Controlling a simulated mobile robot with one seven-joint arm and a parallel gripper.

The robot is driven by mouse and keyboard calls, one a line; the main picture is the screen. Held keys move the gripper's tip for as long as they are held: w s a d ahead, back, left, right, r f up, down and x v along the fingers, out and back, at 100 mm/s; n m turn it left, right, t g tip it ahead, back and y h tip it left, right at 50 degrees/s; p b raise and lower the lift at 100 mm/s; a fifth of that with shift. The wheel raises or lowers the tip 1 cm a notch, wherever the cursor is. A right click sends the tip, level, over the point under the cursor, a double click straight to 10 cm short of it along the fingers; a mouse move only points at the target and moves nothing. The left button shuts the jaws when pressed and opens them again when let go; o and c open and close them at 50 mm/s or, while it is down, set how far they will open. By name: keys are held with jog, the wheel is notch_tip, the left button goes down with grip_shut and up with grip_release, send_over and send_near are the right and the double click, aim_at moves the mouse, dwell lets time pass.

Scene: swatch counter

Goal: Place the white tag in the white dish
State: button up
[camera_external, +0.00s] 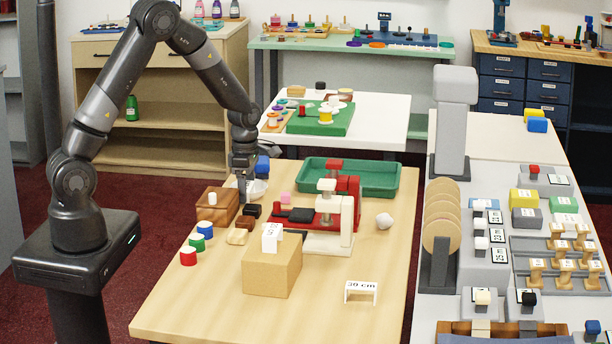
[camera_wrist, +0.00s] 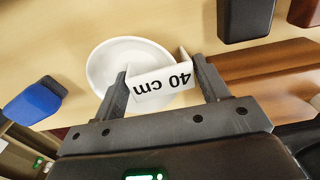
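A white tag (camera_wrist: 161,82) marked "40 cm" sits between the two fingers of my gripper (camera_wrist: 161,71) in the wrist view, with the fingers at its two ends. The white dish (camera_wrist: 103,67) lies behind the tag, which overlaps its right part. I cannot tell whether the tag touches the dish. In the external view my gripper (camera_external: 245,188) points down at the dish (camera_external: 260,188), near the table's back left. Two other white tags show there: one marked "39 cm" (camera_external: 360,289) on the table front, one (camera_external: 271,240) on a cardboard box.
Dark blocks (camera_external: 252,210) lie in front. A green tray (camera_external: 385,188) and a red and white stand (camera_external: 345,208) are to the right. The table's front right is mostly clear.

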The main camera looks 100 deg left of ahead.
jog(key=shift+r, duration=0.1)
notch_tip(320, 180, up, 12)
dwell(0.6)
jog(key=d+r+m+t, duration=0.1)
jog(key=d+r+m, duration=0.5)
jog(key=d+m, duration=0.3)
jog(key=d+r+m+t, duration=0.2)
jog(key=d+r+m, duration=0.45)
jog(key=d, duration=0.45)
jog(key=s+d+r+m+t, duration=0.1)
jog(key=s+d+m, duration=0.4)
jog(key=d+m, duration=0.3)
jog(key=s+d+r+m+t, duration=0.1)
jog(key=s+d+r+m, duration=0.1)
jog(key=s+d+m, duration=0.3)
jog(key=d+m, duration=0.4)
jog(key=m, duration=0.3)
jog(key=shift+s+t, duration=0.25)
jog(key=shift+t, duration=0.05)
